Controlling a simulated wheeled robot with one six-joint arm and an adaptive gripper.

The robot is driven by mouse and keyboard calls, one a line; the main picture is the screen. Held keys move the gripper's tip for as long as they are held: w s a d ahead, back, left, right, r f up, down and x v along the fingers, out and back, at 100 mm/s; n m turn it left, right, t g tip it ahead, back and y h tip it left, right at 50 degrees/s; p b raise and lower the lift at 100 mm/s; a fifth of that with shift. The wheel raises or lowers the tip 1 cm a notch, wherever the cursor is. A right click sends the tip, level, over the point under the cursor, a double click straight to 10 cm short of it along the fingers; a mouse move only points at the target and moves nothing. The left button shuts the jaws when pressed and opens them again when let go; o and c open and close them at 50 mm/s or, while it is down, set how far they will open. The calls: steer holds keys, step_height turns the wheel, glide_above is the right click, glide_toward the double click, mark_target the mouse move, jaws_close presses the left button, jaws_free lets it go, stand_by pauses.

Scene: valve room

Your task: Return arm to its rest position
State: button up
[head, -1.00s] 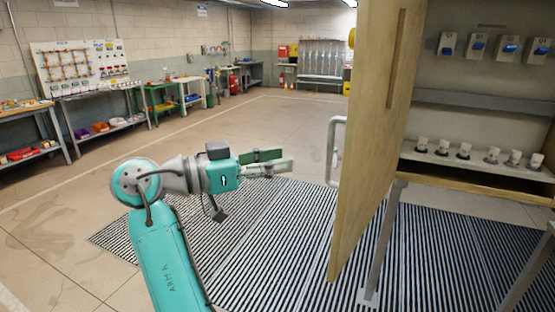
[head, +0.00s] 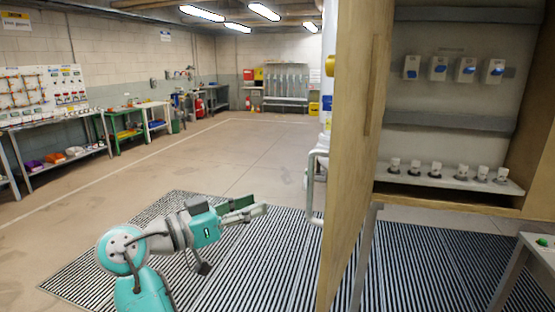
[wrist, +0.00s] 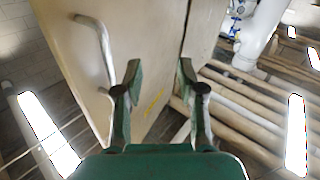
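My teal arm reaches in from the lower left of the head view. My gripper (head: 245,211) points right, toward the open wooden cabinet door (head: 352,150), and is apart from it. In the wrist view my gripper (wrist: 160,92) has its two fingers spread with nothing between them. The pale door face (wrist: 150,50) and its metal handle (wrist: 97,45) show beyond the fingers there. The handle also shows in the head view (head: 313,187), on the door's left side.
The open cabinet at right holds several blue-marked boxes (head: 439,68) above and several white-topped fittings on a lower shelf (head: 450,181). A table (head: 525,262) stands at lower right. Benches line the left wall. The floor (head: 215,160) behind my arm is clear.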

steer(key=w+d+f+n+t+y, duration=0.1)
steer(key=d+f+n+t+y, duration=0.2)
steer(key=f, duration=0.9)
steer(key=w+d+f+n+t+y, duration=0.1)
steer(key=d+f+n+y, duration=0.35)
steer(key=f, duration=0.75)
steer(key=s+d+f+n+y, duration=0.25)
steer(key=s+d+f, duration=0.3)
steer(key=f, duration=0.35)
steer(key=s+d+f+n+y, duration=0.1)
steer(key=s+d+f+n, duration=0.25)
steer(key=s+f, duration=0.5)
steer(key=s+d+f+y, duration=0.2)
steer(key=s+d+f, duration=0.1)
steer(key=s, duration=0.7)
steer(key=s+d+f+y, duration=0.2)
steer(key=s+f, duration=0.1)
steer(key=s, duration=0.6)
steer(key=s+d+r+m, duration=0.1)
steer(key=s+r+m, duration=0.1)
steer(key=s+r, duration=0.4)
steer(key=s+d+r+m, duration=0.1)
steer(key=s+r+m, duration=0.1)
steer(key=s+r, duration=0.4)
steer(key=s, duration=0.5)
steer(key=shift+s+d, duration=0.3)
steer(key=shift+d, duration=0.05)
